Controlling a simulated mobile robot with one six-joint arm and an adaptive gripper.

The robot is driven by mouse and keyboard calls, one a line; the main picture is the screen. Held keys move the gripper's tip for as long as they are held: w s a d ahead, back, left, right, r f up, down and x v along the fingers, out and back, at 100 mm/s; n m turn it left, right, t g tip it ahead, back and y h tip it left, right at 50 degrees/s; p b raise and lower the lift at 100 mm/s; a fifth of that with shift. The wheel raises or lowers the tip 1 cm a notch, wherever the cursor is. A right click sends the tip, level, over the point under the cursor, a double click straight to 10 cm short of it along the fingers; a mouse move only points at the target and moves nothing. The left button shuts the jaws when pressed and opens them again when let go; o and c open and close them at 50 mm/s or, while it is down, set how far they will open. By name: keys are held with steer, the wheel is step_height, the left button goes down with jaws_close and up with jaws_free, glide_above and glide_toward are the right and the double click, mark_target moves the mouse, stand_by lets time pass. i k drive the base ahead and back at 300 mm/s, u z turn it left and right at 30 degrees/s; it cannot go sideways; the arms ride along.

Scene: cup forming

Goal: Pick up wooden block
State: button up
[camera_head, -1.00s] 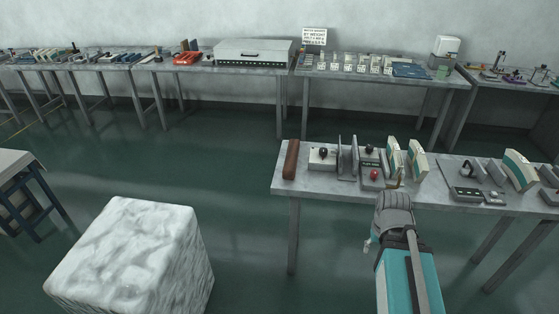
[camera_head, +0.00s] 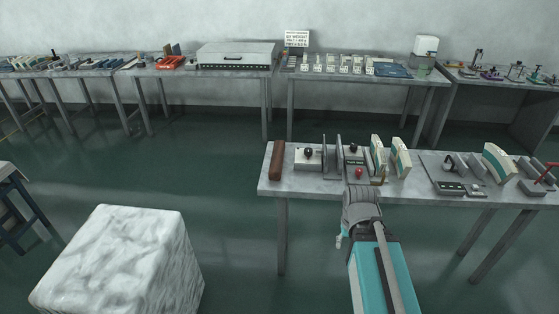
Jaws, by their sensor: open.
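A brown wooden block (camera_head: 276,160) stands at the left end of the near grey table (camera_head: 310,187). My gripper (camera_head: 350,190) is in front of that table, to the right of the block and apart from it. My own wrist and teal arm hide most of the gripper, and its fingertips are hard to make out. I see nothing held in it.
Right of the block are a white box with a dark knob (camera_head: 308,158), upright grey plates (camera_head: 332,152) and cream-and-teal curved pieces (camera_head: 399,157). A white marbled block (camera_head: 120,262) stands at the lower left. Dark green floor (camera_head: 222,230) is clear between.

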mark_target(275, 169)
steer(key=u, duration=0.05)
steer(key=i, duration=1)
